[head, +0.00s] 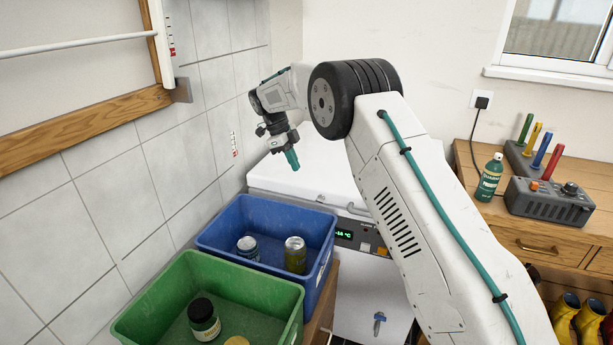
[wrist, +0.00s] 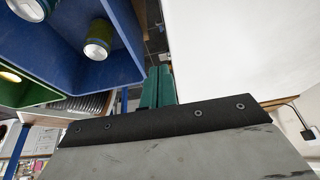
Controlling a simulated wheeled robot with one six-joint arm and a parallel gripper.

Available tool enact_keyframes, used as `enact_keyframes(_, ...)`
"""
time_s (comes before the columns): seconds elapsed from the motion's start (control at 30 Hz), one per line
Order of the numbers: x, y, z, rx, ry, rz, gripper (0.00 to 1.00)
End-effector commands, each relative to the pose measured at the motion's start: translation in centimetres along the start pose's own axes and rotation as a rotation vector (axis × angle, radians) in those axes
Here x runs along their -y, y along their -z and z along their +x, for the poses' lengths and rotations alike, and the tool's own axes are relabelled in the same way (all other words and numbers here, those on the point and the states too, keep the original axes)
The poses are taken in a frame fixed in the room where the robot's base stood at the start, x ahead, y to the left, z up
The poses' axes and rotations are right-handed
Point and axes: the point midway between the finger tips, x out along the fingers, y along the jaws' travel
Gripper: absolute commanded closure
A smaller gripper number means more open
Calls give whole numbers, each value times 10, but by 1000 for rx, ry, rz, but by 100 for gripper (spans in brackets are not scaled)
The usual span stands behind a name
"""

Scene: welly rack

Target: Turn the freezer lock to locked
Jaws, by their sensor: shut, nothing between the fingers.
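The white chest freezer (head: 325,180) stands against the tiled wall, with its lid down. Its front has a dark panel with a green display reading about -18 °C (head: 344,234). Lower on the white front is the small lock with a blue-grey key or knob (head: 379,323); I cannot read its markings. My gripper (head: 293,161) has teal fingers, shut and empty, over the back left of the freezer, well apart from the lock. The wrist view shows the shut fingers (wrist: 157,87) and a broad white surface, likely the lid (wrist: 245,45). The lock does not show there.
A blue crate (head: 215,238) with two cans and a green crate (head: 145,310) with a jar stand left of the panel. At right, a wooden bench (head: 540,245) holds a green bottle (head: 489,178) and a grey device (head: 550,203). Yellow boots (head: 565,315) stand below.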

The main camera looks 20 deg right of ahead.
Motion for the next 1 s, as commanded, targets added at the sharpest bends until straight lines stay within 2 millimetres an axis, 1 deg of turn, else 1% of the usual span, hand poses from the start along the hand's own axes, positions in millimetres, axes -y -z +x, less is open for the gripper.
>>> enact_keyframes(0.07,1,-3,-8,2,1,1,100)
enact_keyframes(0.1,1,-4,-11,2,1,1,94)
enact_keyframes(0.17,2,-4,-13,5,3,-4,78)
enact_keyframes(0.2,2,-4,-14,9,6,-18,67)
enact_keyframes(0.23,3,-2,-13,14,11,-35,58)
enact_keyframes(0.27,4,-1,-12,22,18,-59,55)
enact_keyframes(0.37,7,7,-3,62,64,-193,55)
enact_keyframes(0.43,9,15,5,98,115,-329,55)
enact_keyframes(0.57,7,32,22,154,237,-609,55)
enact_keyframes(0.7,-3,52,39,181,390,-906,55)
enact_keyframes(0.8,-14,65,49,180,499,-1091,55)
enact_keyframes(0.9,-25,76,56,168,592,-1236,55)
enact_keyframes(1.0,-33,83,61,154,656,-1330,55)
